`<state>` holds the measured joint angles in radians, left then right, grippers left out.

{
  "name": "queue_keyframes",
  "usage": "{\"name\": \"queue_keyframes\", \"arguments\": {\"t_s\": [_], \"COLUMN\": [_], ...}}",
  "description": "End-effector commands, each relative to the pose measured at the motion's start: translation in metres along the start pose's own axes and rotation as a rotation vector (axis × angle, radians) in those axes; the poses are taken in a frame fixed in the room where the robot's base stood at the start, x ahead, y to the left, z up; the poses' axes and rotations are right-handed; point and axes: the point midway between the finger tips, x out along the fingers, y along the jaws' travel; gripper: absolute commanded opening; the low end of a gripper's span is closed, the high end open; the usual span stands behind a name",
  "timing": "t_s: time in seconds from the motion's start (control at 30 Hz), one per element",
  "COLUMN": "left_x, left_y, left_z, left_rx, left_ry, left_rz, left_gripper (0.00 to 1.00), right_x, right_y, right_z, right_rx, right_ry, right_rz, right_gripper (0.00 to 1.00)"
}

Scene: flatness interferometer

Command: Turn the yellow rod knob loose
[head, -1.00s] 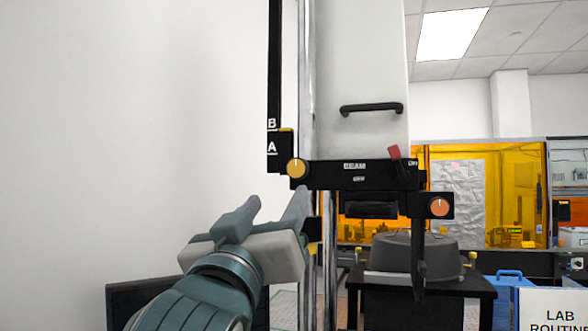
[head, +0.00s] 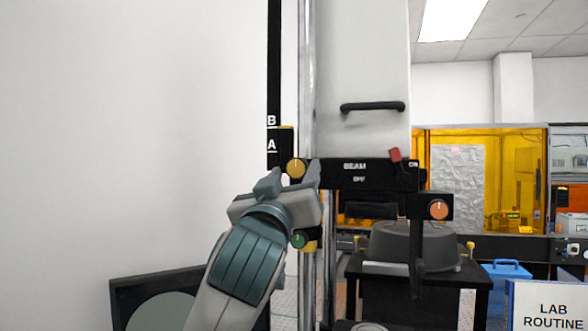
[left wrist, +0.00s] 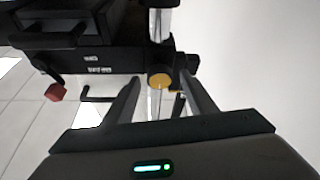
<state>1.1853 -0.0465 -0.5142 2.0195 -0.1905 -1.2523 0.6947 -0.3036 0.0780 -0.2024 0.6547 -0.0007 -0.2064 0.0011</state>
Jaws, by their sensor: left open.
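The yellow rod knob (head: 295,168) is a round face with a slot mark, at the left end of the black BEAM bar beside the metal rod. My left gripper (head: 293,177) is open just below and in front of it, one finger to each side in the picture. In the left wrist view the yellow knob (left wrist: 161,80) shows between the fingertips of the open gripper (left wrist: 161,88). No contact with the knob is visible, and the remaining distance is hard to judge. My right gripper is not in view.
A green knob (head: 298,240) sits below my gripper. A black handle (head: 372,107) is above. The wall at left leaves free room.

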Motion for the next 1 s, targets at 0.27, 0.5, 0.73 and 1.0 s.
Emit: {"name": "queue_keyframes", "arguments": {"t_s": [0.27,0.5,0.73,1.0], "left_x": [0.0042,0.0041,0.0041,0.0043], "left_y": [0.0000,-0.0001,-0.0003,-0.0015], "left_z": [-0.0001,-0.0002,-0.0003,-0.0001], "left_rx": [0.000,0.000,0.001,0.038], "left_ry": [0.001,0.001,0.001,0.000], "left_rz": [0.001,0.000,0.000,0.014], "left_gripper": [0.51,0.29,0.10,0.10], "right_x": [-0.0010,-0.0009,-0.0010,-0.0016], "right_y": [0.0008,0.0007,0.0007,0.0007], "right_z": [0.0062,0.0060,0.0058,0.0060], "right_rx": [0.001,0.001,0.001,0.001], "right_ry": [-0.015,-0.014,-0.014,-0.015], "right_rz": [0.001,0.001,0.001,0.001], "right_gripper": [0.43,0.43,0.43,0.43]}}
